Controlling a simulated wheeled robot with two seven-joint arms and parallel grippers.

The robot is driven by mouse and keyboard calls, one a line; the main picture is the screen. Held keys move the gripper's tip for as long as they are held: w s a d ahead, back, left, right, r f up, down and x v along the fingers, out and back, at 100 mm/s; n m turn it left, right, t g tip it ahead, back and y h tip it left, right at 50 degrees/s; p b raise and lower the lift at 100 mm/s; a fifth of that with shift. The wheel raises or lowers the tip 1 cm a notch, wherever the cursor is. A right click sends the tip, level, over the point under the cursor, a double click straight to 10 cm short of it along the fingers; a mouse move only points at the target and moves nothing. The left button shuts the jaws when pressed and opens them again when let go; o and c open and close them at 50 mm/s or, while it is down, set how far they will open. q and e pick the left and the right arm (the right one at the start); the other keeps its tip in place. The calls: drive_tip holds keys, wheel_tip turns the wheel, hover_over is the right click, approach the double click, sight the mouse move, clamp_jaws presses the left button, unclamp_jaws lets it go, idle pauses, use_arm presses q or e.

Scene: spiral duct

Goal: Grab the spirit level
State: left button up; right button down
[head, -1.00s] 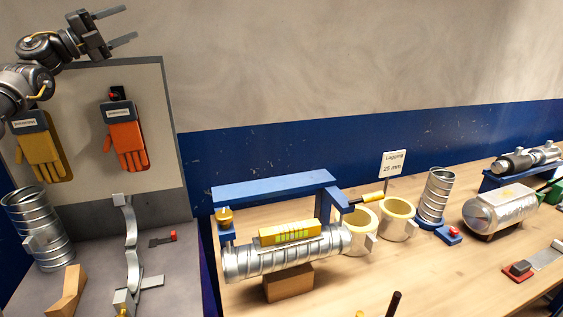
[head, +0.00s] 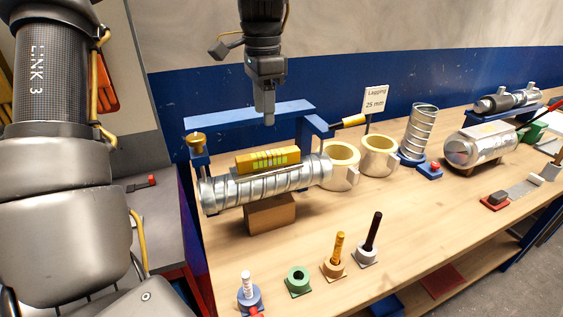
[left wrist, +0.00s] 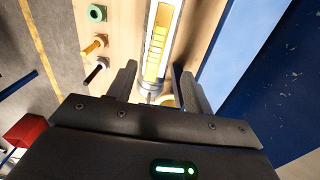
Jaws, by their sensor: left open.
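The spirit level (head: 267,160), a yellow bar with pale green markings, lies along the top of a silver spiral duct (head: 225,191). My left gripper (head: 265,118) hangs from above, pointing down, above and behind the level and apart from it. In the left wrist view my left gripper (left wrist: 156,70) is open with nothing between its fingers. The level (left wrist: 157,42) shows lengthwise beyond the fingertips there. My right gripper is not in view.
A blue frame (head: 235,113) spans behind the duct, close to my left gripper. A wooden block (head: 271,214) supports the duct. Cream insulation rings (head: 378,157) stand to the right.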

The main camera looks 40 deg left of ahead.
use_arm(q)
hover_over(268, 153)
drive_tip(key=shift+w+a+f+b, duration=0.1)
drive_tip(key=shift+a+f+b, duration=0.1)
drive_tip(key=shift+f, duration=1.2)
drive_tip(key=shift+a+f+b, duration=0.1)
drive_tip(key=shift+f+b, duration=0.05)
drive_tip(key=shift+f, duration=1.25)
drive_tip(key=shift+d+f, duration=0.1)
wheel_tip(268, 153, down, 5)
drive_tip(key=shift+d+p, duration=0.15)
drive_tip(key=shift+p, duration=0.7)
drive_tip(key=shift+d, duration=0.1)
drive_tip(key=shift+c, duration=0.5)
drive_tip(key=c, duration=1)
clamp_jaws()
